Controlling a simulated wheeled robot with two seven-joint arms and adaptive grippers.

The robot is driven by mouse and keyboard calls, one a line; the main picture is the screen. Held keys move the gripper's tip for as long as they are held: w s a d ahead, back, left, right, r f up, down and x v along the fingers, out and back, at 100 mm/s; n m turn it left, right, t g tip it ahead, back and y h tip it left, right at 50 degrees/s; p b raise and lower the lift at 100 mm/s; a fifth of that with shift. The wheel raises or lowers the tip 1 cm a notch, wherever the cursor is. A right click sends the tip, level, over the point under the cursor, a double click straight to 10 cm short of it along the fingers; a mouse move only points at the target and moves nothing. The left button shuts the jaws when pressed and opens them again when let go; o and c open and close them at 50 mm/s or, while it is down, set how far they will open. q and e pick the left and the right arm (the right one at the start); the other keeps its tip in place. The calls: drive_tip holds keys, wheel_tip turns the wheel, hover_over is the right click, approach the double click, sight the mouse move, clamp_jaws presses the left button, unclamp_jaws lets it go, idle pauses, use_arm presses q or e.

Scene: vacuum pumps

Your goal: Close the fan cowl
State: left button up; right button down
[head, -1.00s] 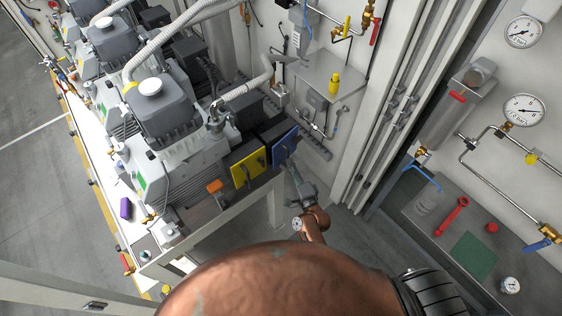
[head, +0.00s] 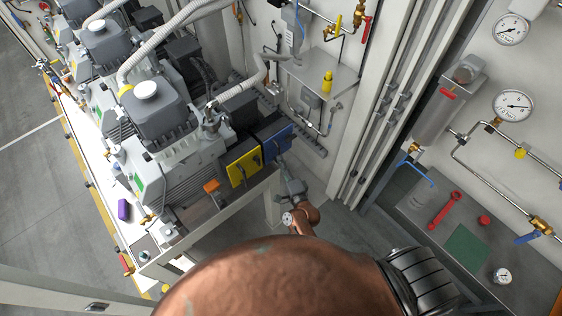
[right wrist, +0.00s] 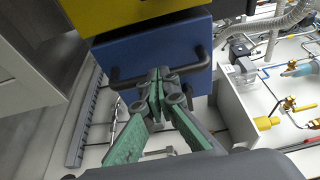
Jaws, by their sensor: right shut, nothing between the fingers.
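Two panels with dark handles sit at the near end of the closest pump: a yellow one (head: 243,169) and a blue one (head: 278,143) to its right. I cannot tell which is the fan cowl, nor how far either stands open. My right gripper (head: 282,163) is at the blue panel. In the right wrist view its green-padded fingers (right wrist: 157,78) are shut and empty, in front of the middle of the black bar handle on the blue panel (right wrist: 150,48). Whether they touch it is unclear. My left gripper is out of view.
A pale bench frame (head: 225,212) runs below the pumps. A wall shelf (head: 322,72) with a yellow fitting is to the right. Open grey floor (head: 350,235) lies right of the gripper.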

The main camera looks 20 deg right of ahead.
drive_tip(key=s, duration=1.2)
drive_tip(key=s+d+f+n+g+b, duration=0.1)
drive_tip(key=s+f+n+g, duration=0.3)
drive_tip(key=f, duration=0.9)
drive_tip(key=s+f+n+g+y+b, duration=0.1)
drive_tip(key=s+f+n+g, duration=0.15)
drive_tip(key=s+f, duration=0.65)
drive_tip(key=s+d+f+n+g+b, duration=0.1)
drive_tip(key=s+f+n+g+b, duration=0.3)
drive_tip(key=f, duration=1.2)
drive_tip(key=s+d+f+n+g, duration=0.2)
drive_tip(key=s+f, duration=0.3)
drive_tip(key=s, duration=0.4)
drive_tip(key=s+d+f+n+g+h, duration=0.1)
drive_tip(key=s+d+f+n, duration=0.3)
drive_tip(key=s, duration=0.5)
drive_tip(key=s+d+f+n+g, duration=0.3)
drive_tip(key=s+f, duration=0.5)
drive_tip(key=s, duration=0.1)
drive_tip(key=shift+f+h, duration=0.2)
drive_tip(key=shift+h, duration=0.1)
